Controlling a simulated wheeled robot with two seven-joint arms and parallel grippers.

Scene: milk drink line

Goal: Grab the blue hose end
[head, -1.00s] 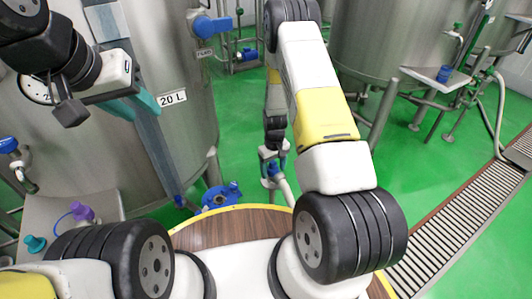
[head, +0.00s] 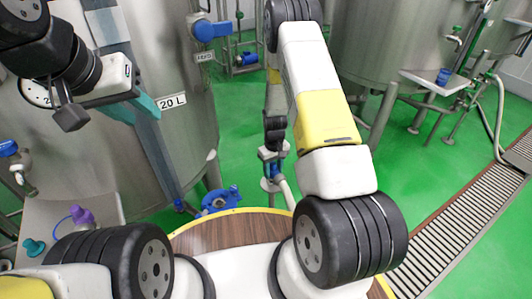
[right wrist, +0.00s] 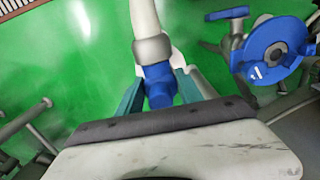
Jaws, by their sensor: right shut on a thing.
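The blue hose end (right wrist: 159,87) is in the middle of the right wrist view, with a grey collar and a white hose (right wrist: 145,18) running up from it. My right gripper (right wrist: 160,92) has one teal finger on each side of the blue end and is shut on it. In the head view this gripper (head: 271,160) is low beyond the front edge of my base, with the blue end partly hidden and the pale hose below it. My left gripper (head: 138,106) is at upper left before the tank; its jaw gap is unclear.
A large steel tank (head: 185,140) marked 20 L stands at left, with a blue valve (head: 220,198) low in front. Another tank (head: 385,45) is at back right. A side table (head: 40,215) holds a purple item (head: 82,215). Green floor is free to the right, beside a drain grate (head: 450,235).

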